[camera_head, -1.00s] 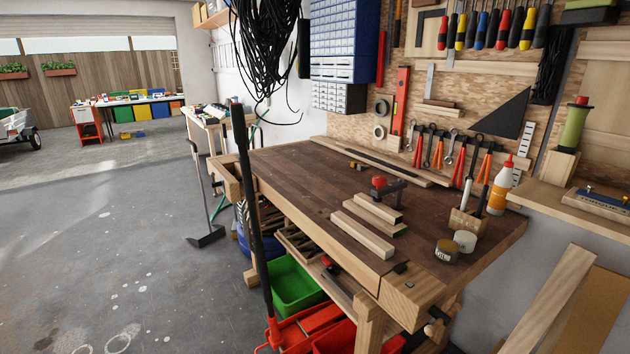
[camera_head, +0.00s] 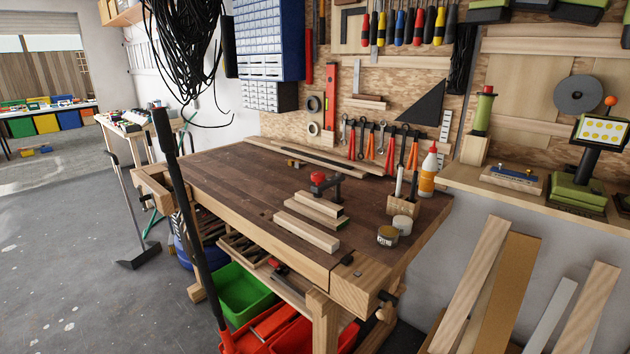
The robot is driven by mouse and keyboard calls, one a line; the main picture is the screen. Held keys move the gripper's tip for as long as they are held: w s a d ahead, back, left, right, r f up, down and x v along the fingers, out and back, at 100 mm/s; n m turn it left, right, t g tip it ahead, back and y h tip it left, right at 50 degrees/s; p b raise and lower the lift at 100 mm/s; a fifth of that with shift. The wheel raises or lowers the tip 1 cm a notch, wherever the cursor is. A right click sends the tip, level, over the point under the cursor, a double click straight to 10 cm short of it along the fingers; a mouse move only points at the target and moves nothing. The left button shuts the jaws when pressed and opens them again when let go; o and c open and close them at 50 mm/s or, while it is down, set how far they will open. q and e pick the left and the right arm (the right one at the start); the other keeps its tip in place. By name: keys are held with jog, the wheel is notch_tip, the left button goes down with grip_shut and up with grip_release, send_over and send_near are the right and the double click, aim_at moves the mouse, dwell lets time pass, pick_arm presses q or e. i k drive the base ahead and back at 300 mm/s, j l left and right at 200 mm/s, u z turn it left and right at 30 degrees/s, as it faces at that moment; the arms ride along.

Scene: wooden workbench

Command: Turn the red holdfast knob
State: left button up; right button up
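The red holdfast knob (camera_head: 317,178) sits on top of a dark holdfast (camera_head: 336,187) on the wooden workbench (camera_head: 230,186). The holdfast stands over the wooden boards (camera_head: 309,222) lying near the middle of the bench top. Whether it presses on them is too small to tell. Neither of my grippers shows in the head view.
A long black-handled tool (camera_head: 180,200) stands upright before the bench's left part. Two small jars (camera_head: 387,236) and a glue bottle (camera_head: 429,172) stand at the right end. A green bin (camera_head: 240,292) is below.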

aim_at(318, 177)
jog(key=i+j+z, duration=0.1)
jog(key=i+z, duration=0.3)
jog(key=i+j+z, duration=0.2)
jog(key=z, duration=0.15)
jog(key=i+j+z, duration=0.25)
jog(key=z, duration=0.15)
